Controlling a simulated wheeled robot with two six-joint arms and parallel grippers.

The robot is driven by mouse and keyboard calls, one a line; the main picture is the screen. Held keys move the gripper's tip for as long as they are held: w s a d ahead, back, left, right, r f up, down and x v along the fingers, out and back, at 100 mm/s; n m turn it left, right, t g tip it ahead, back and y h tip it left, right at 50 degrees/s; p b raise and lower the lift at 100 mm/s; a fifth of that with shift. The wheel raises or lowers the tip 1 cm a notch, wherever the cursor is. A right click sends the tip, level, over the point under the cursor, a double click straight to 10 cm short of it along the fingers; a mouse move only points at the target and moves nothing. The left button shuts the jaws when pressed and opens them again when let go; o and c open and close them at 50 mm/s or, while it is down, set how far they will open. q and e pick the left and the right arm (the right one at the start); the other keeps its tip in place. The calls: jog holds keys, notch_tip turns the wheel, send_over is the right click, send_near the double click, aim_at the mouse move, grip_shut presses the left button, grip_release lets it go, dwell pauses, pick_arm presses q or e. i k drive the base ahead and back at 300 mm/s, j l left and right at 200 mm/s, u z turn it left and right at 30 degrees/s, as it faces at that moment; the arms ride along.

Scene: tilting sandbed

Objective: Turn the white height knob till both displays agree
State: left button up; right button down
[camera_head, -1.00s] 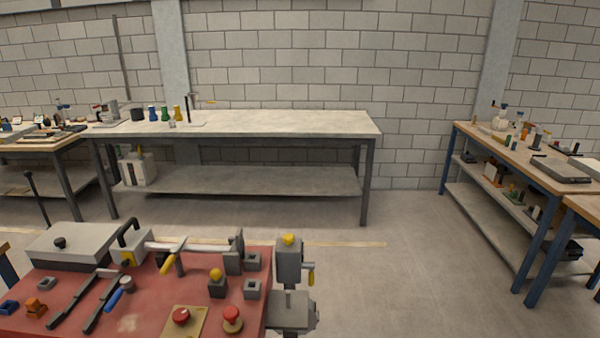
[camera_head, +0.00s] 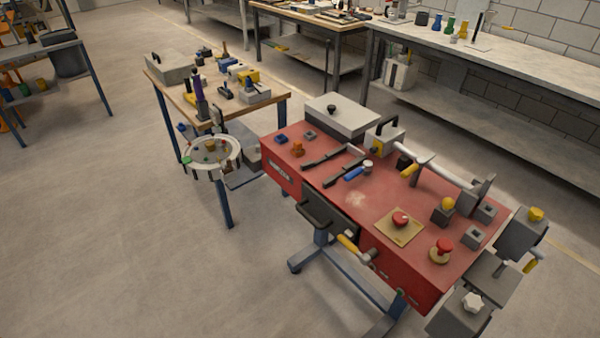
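A white star-shaped knob (camera_head: 472,302) sits on a grey box at the lower right, beside the front right corner of the red-topped bench (camera_head: 340,200). It may be the height knob; no label on it can be read. A small pale plate with dark marks (camera_head: 281,171) is on the bench's left front side, too small to tell whether it is a display. I cannot make out any two displays or their readings. Neither of my grippers is in view.
The bench carries a red knob (camera_head: 400,220), a red-topped button (camera_head: 443,248) and a yellow ball knob (camera_head: 447,204). A yellow-handled crank (camera_head: 348,243) sticks out in front. A round white tray (camera_head: 212,157) stands to the left. The floor at lower left is clear.

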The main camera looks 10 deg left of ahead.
aim_at(472, 302)
jog(key=z, duration=1)
jog(key=l+u, duration=0.2)
jog(key=u, duration=0.15)
jog(key=l+u, duration=0.2)
jog(key=u, duration=0.15)
jog(key=l+u, duration=0.1)
jog(key=l, duration=0.35)
jog(key=k+l+u, duration=0.1)
jog(key=l, duration=0.3)
jog(key=k+l+u, duration=0.1)
jog(key=l, duration=0.3)
jog(key=k+l+u, duration=0.1)
jog(key=l, duration=0.35)
jog(key=k+l+u, duration=0.1)
jog(key=l, duration=0.3)
jog(key=k+l+u, duration=0.1)
jog(key=l, duration=0.3)
jog(key=k+l, duration=0.1)
jog(key=l, duration=0.2)
jog(key=k+l, duration=0.1)
jog(key=l, duration=0.25)
jog(key=i+l+u, duration=0.2)
jog(key=i+l, duration=0.2)
jog(key=i+l+u, duration=0.2)
jog(key=i+l, duration=0.15)
jog(key=l, duration=0.25)
